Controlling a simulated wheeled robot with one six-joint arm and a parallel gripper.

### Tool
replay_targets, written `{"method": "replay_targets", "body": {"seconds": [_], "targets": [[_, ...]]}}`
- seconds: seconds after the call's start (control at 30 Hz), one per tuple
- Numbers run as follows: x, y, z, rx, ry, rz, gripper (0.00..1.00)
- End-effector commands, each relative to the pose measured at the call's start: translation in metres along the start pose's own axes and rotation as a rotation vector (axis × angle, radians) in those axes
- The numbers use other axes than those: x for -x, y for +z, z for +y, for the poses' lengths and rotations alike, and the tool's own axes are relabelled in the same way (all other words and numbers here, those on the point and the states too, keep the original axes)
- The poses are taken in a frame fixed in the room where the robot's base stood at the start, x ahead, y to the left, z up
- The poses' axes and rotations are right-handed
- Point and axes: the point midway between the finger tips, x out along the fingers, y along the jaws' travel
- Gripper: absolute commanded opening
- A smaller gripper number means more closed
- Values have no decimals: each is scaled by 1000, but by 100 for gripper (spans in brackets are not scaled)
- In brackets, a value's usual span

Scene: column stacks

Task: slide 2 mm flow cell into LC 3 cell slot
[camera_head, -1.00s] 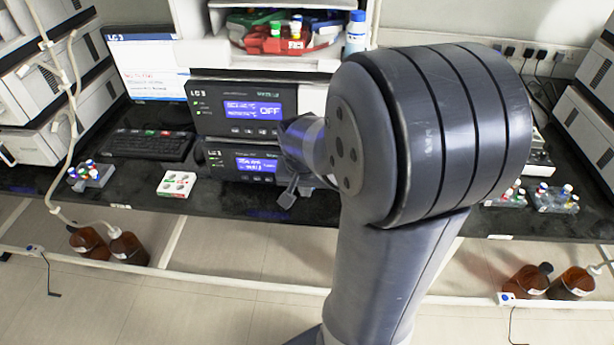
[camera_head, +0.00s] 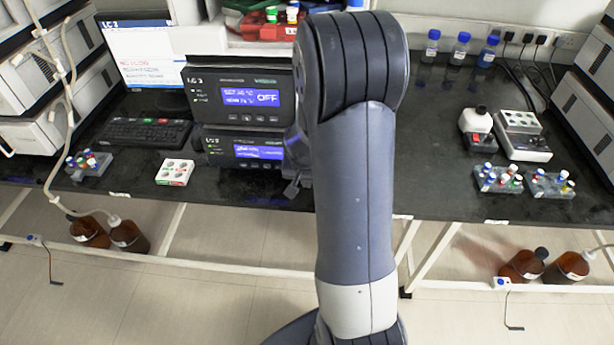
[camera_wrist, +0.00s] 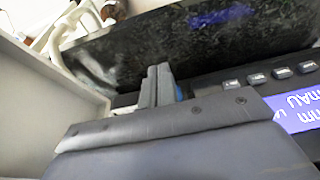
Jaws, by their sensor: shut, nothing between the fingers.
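The LC 3 stack stands at the back left of the bench in the head view. Its upper unit (camera_head: 283,88) shows a blue screen reading OFF, and its lower unit (camera_head: 217,152) has another blue screen. I cannot make out the 2 mm flow cell or the cell slot. My gripper (camera_head: 291,188) is mostly hidden behind my arm, at the lower unit's right end. In the wrist view, my gripper (camera_wrist: 159,84) is shut and empty, beside a dark panel with buttons and a lit display (camera_wrist: 300,108). A small blue patch (camera_wrist: 179,93) shows right by the fingers; I cannot tell what it is.
Vial racks (camera_head: 498,178) and a small white-topped device (camera_head: 524,148) stand at right. The bench right of my arm is partly clear.

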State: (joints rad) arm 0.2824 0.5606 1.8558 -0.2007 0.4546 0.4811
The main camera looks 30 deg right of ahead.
Motion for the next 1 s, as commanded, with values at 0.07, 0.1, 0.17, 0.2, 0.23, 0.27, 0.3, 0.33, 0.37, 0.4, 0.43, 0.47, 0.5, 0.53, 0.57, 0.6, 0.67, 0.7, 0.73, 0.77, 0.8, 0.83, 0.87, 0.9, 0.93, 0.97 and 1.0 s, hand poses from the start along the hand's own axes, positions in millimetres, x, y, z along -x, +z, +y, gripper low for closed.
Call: {"method": "replay_targets", "body": {"seconds": [0.07,0.1,0.17,0.2,0.23,0.27,0.3,0.33,0.37,0.4,0.43,0.47,0.5,0.53,0.57,0.6,0.67,0.7,0.73,0.77,0.8,0.83,0.87,0.9,0.93,0.97,1.0], "targets": [[-1,-4,0,-1,1,-1,0],[-2,-6,0,0,0,-1,0],[-2,-7,0,1,0,0,0],[-2,-7,0,1,0,0,0],[-2,-7,0,1,0,0,0],[-2,-7,0,1,0,0,0],[-2,-7,0,1,0,0,0],[-2,-7,0,1,0,0,0],[-2,-7,0,1,0,0,0],[-2,-7,0,1,0,0,0],[-2,-7,0,1,0,0,0],[-2,-7,0,1,0,0,0],[-3,-8,0,1,0,0,0],[-3,-10,0,1,0,1,0],[-4,-12,0,1,0,1,0],[-6,-15,0,1,0,1,0],[-8,-21,0,-1,1,0,0],[-9,-26,0,-1,1,0,0],[-10,-29,0,0,0,1,0],[-10,-31,0,0,0,1,0],[-11,-33,0,0,1,0,0],[-11,-34,0,0,1,0,0],[-10,-34,0,0,1,0,0],[-10,-34,0,1,1,0,0],[-10,-34,0,1,1,0,0],[-10,-34,0,1,1,0,0],[-10,-34,0,1,1,0,0]]}}
